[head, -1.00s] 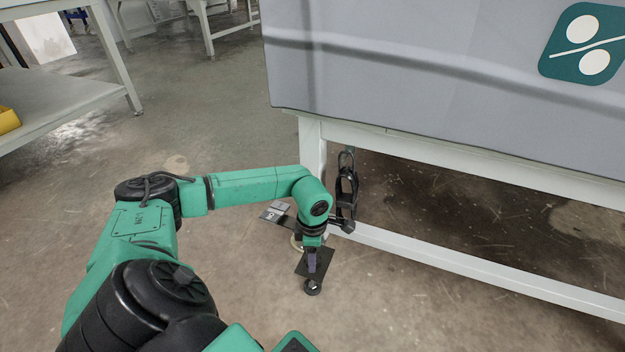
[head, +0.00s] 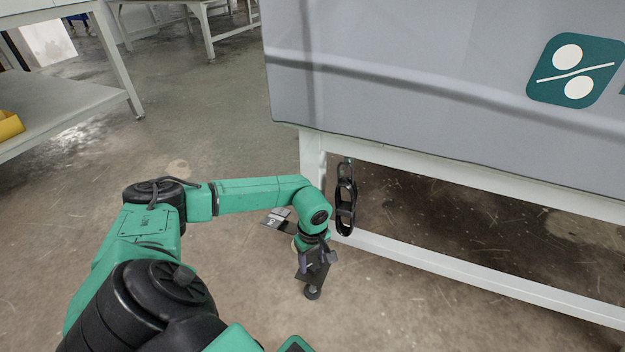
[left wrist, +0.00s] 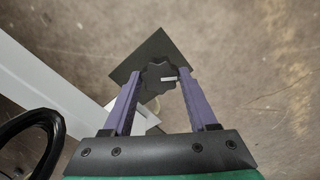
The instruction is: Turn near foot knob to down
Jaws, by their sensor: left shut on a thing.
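In the left wrist view the near foot knob (left wrist: 160,76) is dark and lobed, with a small pale mark on its face. It sits over a dark square plate (left wrist: 182,52). My left gripper (left wrist: 161,78) has its two purple fingers on opposite sides of the knob and is shut on it. In the head view my left gripper (head: 316,266) points down beside the table leg, over the dark plate. The fingers and wrist hide most of the knob there. My right gripper is not in view.
A pale table frame (head: 470,280) with a grey covered body (head: 400,90) stands to the right. A black looped fitting (head: 346,205) hangs by its leg. A small grey-marked plate (head: 277,217) lies behind my wrist. Floor to the left is open, up to another table (head: 70,110).

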